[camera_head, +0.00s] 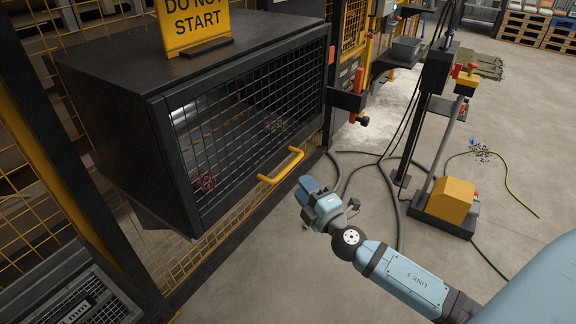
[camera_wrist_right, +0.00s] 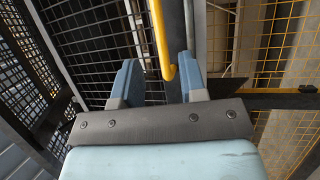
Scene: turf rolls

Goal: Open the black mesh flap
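The black mesh flap (camera_head: 245,125) is the front of a black box (camera_head: 110,75) and looks shut in the head view. Its mesh also shows in the right wrist view (camera_wrist_right: 95,45). A yellow bar handle (camera_head: 281,167) sits on the flap's lower edge. My right gripper (camera_head: 306,188) is just right of and below the handle in the head view, apart from it. In the right wrist view its two blue fingers (camera_wrist_right: 158,78) are spread, with the handle (camera_wrist_right: 160,40) seen in the gap between them. Contact is not visible. My left gripper is not in view.
A yellow DO NOT START sign (camera_head: 193,24) stands on the box. Yellow mesh fencing surrounds it. A post with an orange-handled latch (camera_head: 358,98) is right of the flap. A stand with a yellow block (camera_head: 451,198) and loose cables is further right.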

